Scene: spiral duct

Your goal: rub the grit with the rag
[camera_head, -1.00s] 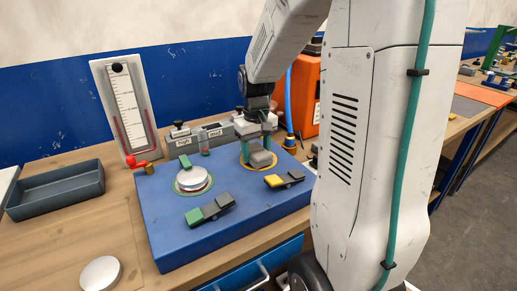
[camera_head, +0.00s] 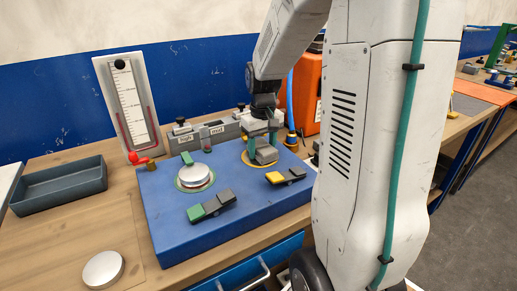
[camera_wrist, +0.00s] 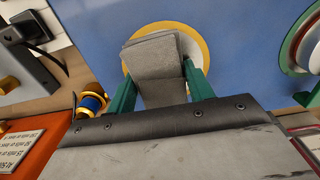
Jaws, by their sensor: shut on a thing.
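My gripper (camera_head: 262,142) has green fingers and is shut on a grey folded rag (camera_head: 265,155). The rag is over the yellow-ringed round port (camera_head: 247,163) in the blue block's top. In the wrist view the rag (camera_wrist: 158,68) hangs between the two green fingers (camera_wrist: 160,88) and covers much of the pale disc inside the yellow ring (camera_wrist: 203,48). I cannot tell whether the rag touches the surface. Any grit is not visible; the rag and gripper hide part of the port.
On the blue block (camera_head: 235,222) are a silver disc in a green ring (camera_head: 195,175), a green-ended clamp (camera_head: 211,205) and a yellow-ended clamp (camera_head: 285,176). A gauge board (camera_head: 127,100) stands behind. A grey tray (camera_head: 60,187) and a loose silver lid (camera_head: 103,269) lie left.

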